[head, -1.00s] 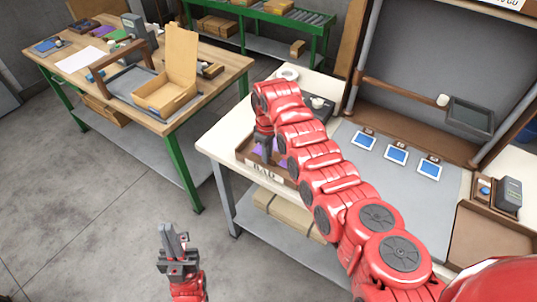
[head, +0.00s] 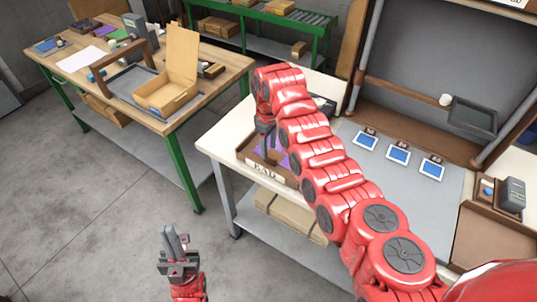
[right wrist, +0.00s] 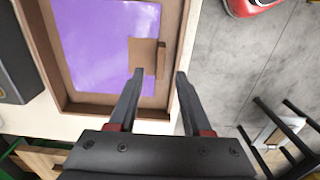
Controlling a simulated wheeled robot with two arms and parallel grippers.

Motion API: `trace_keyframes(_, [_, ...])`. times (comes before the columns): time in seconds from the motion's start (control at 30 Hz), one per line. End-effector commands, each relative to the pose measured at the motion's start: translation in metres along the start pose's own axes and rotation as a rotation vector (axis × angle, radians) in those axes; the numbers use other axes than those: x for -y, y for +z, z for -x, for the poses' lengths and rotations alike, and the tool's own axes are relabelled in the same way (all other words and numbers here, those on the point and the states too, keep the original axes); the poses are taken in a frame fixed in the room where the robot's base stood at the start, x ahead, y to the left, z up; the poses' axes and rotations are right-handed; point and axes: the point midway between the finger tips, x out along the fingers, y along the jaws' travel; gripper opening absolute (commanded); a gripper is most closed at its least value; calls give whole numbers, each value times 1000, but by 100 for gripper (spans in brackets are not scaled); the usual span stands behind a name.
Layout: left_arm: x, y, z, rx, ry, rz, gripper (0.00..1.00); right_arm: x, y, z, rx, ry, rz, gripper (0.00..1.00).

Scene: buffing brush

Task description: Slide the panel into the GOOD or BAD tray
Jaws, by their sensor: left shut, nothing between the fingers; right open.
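A flat purple panel (right wrist: 95,48) lies inside a brown wooden tray (right wrist: 74,104) in the right wrist view, with a small brown tab (right wrist: 144,57) standing on it. In the head view this tray carries a BAD label (head: 264,170), and the purple (head: 284,161) shows partly behind my right arm. My right gripper (right wrist: 160,73) is open over the tray's edge, its fingertips near the tab with nothing held. Contact with the tab cannot be told. My left gripper (head: 173,232) is shut and empty, above the floor away from the bench.
Several blue-faced white pieces, among them one in the middle (head: 398,155), lie on a grey mat (head: 385,195). A brown tray (head: 487,245) without a readable label is at the right, beside a grey device (head: 512,195). A wooden table (head: 220,72) stands at the left.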

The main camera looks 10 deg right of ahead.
Motion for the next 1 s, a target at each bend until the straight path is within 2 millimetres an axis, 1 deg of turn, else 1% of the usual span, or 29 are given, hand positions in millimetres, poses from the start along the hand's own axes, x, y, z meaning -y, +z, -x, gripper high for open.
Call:
trace_keyframes(0.03, [0,1,8,0,0,0,0,-2,-2,10,-7,8,-1,49])
trace_keyframes(0.2, [-1,3,20,0,0,0,0,-2,-1,53,-5,7,-1,49])
trace_keyframes(0.3, [-1,4,21,0,0,0,0,-2,-1,74,-4,6,1,49])
trace_keyframes(0.53, [-1,5,28,0,0,0,0,0,0,111,-2,3,0,49])
trace_keyframes(0.6, [-1,5,28,0,0,0,0,0,-1,119,2,4,2,49])
trace_keyframes(0.8, [-1,5,29,0,0,0,0,1,0,133,1,1,2,49])
trace_keyframes(1.0, [-1,5,29,0,0,0,0,1,0,136,-1,-1,2,49])
